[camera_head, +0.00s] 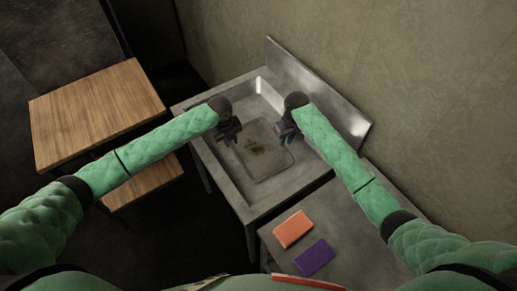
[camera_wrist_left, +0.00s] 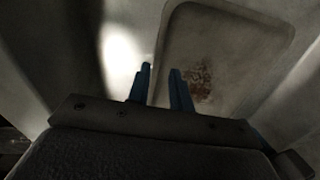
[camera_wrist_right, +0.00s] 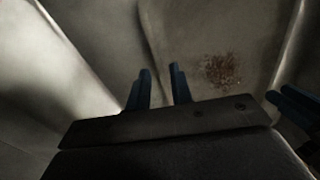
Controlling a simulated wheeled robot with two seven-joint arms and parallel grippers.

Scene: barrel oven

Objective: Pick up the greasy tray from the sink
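The greasy tray (camera_head: 272,166) is a grey rectangular tray with rounded corners and a brown stain, lying in the metal sink (camera_head: 262,87). My left gripper (camera_head: 230,143) is at the tray's left edge, and my right gripper (camera_head: 284,140) is at its right edge. In the left wrist view the blue fingers (camera_wrist_left: 161,85) stand apart, with the rim of the tray (camera_wrist_left: 225,50) running between them. In the right wrist view the fingers (camera_wrist_right: 160,85) are also apart, near the rim of the tray (camera_wrist_right: 195,35). Contact with the rim cannot be told.
An orange sponge-like block (camera_head: 293,229) and a purple one (camera_head: 314,257) lie on the metal counter (camera_head: 345,215) in front of the sink. A wooden table (camera_head: 95,105) stands at the left. A metal backsplash (camera_head: 318,88) and wall close off the far right side.

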